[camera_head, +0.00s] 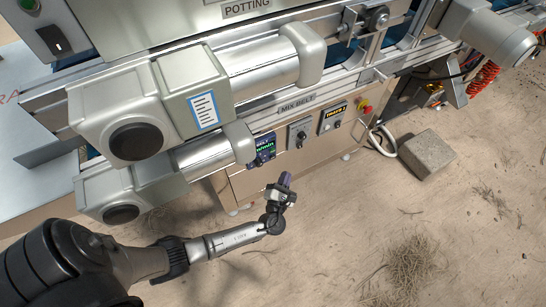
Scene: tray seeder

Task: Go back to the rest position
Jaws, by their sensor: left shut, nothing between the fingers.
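My left gripper (285,181) shows near the middle of the head view, at the end of my left arm, which comes in from the lower left. Its fingers are shut with nothing between them. It points up in the picture, close in front of the machine's lower control panel (315,141). The small display (264,148) with green figures is just above and left of the fingertips. I cannot tell whether the fingers touch the panel, but a gap shows in the picture. My right gripper is not in view.
The seeder machine with its motor housings (128,110) and the MIX BELT rail (297,103) fills the top. A red button (366,107) sits right of the knobs. A grey block (428,155) and straw (410,262) lie on the open floor at right.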

